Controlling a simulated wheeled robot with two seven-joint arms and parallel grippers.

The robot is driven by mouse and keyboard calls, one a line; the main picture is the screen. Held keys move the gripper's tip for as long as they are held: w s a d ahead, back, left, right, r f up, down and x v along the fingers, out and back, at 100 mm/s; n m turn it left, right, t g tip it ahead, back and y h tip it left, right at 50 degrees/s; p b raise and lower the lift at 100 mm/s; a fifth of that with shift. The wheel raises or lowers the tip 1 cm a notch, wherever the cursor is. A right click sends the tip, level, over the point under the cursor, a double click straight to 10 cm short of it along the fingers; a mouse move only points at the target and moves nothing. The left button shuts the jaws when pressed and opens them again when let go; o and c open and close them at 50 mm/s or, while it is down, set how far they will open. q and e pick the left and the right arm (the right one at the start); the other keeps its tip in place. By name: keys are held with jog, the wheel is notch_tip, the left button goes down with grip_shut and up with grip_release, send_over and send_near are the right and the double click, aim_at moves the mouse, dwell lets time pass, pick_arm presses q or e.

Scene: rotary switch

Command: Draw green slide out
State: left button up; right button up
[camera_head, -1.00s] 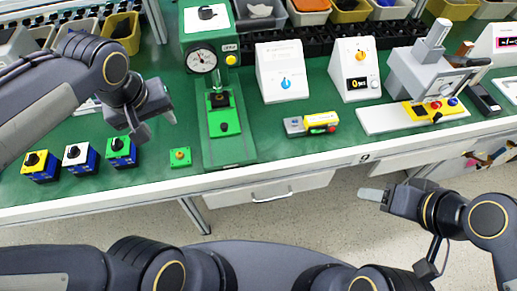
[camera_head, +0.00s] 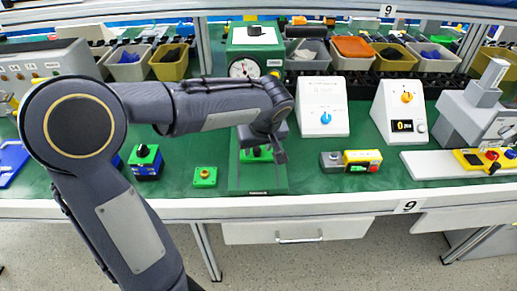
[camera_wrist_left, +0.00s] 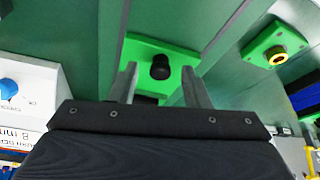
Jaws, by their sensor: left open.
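The green slide (camera_wrist_left: 180,62) is a flat green plate with a black knob (camera_wrist_left: 160,66), on the base of the green machine with a round gauge (camera_head: 244,68). In the head view my left wrist hides most of the slide; only a part of its green top (camera_head: 256,154) shows. My left gripper (camera_wrist_left: 160,85) is open, its two fingers reaching over the slide plate on either side of the knob. I cannot tell whether they touch it. In the head view the left gripper (camera_head: 275,148) hangs above the machine's base. My right gripper is out of view.
A small green box with a yellow-ringed button (camera_head: 205,176) sits left of the machine. A grey and yellow button box (camera_head: 351,161) and a white box with a blue knob (camera_head: 323,107) stand to the right. Bins line the back.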

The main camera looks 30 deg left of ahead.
pick_arm(q)
jog(key=shift+f, duration=0.3)
grip_shut()
jog(key=s+d+b, duration=0.1)
jog(key=s+d, duration=0.1)
jog(key=s, duration=0.1)
jog(key=s+d+b, duration=0.1)
jog(key=s+d, duration=0.1)
jog(key=s, duration=0.2)
jog(key=s+d+b, duration=0.1)
jog(key=s+d, duration=0.1)
jog(key=s, duration=0.1)
jog(key=shift+s+d, duration=0.25)
jog(key=shift+s, duration=0.15)
jog(key=shift+d, duration=0.1)
